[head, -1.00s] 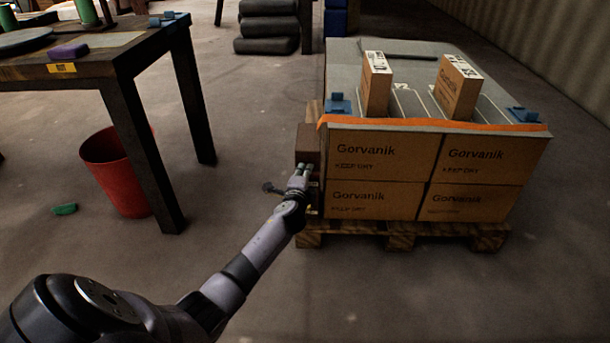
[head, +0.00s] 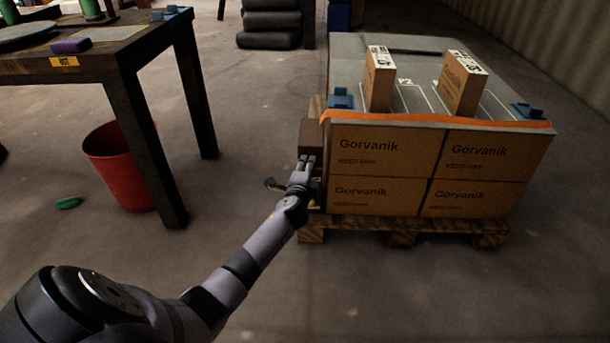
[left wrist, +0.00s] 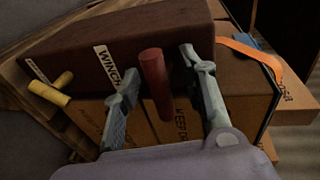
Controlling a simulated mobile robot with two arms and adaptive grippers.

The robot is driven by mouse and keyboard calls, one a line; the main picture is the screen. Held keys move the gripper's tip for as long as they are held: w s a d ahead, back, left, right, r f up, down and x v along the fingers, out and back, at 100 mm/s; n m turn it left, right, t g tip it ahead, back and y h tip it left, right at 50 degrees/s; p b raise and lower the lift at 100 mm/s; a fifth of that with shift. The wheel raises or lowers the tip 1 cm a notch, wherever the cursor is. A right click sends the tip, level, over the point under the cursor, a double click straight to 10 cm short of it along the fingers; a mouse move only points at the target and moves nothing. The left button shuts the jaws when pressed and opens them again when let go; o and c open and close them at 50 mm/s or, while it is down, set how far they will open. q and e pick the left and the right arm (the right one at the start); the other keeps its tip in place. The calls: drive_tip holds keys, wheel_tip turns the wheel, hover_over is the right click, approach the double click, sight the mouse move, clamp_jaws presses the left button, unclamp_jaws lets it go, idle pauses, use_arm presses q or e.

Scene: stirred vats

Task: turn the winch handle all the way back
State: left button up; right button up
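The winch is a dark brown box (head: 311,134) on the left side of the carton stack. In the left wrist view it carries a white "WINCH" label (left wrist: 108,65). A red rod-shaped handle (left wrist: 155,82) sticks out beside that label. A shorter yellow handle (left wrist: 50,91) sticks out farther left, near a second label. My left gripper (left wrist: 161,62) is open, with its fingers on either side of the red handle and gaps visible on both sides. In the head view the left gripper (head: 306,163) is at the box, and the handles cannot be made out. My right gripper is not in view.
Gorvanik cartons (head: 376,155) stand on a wooden pallet (head: 405,229), with an orange strip (head: 430,121) along the top edge. A dark table (head: 125,62) and a red bin (head: 118,170) are at left. The floor between is mostly clear.

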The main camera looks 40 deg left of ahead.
use_arm(q)
drive_tip(key=v, duration=1.2)
drive_tip(key=shift+w, duration=0.1)
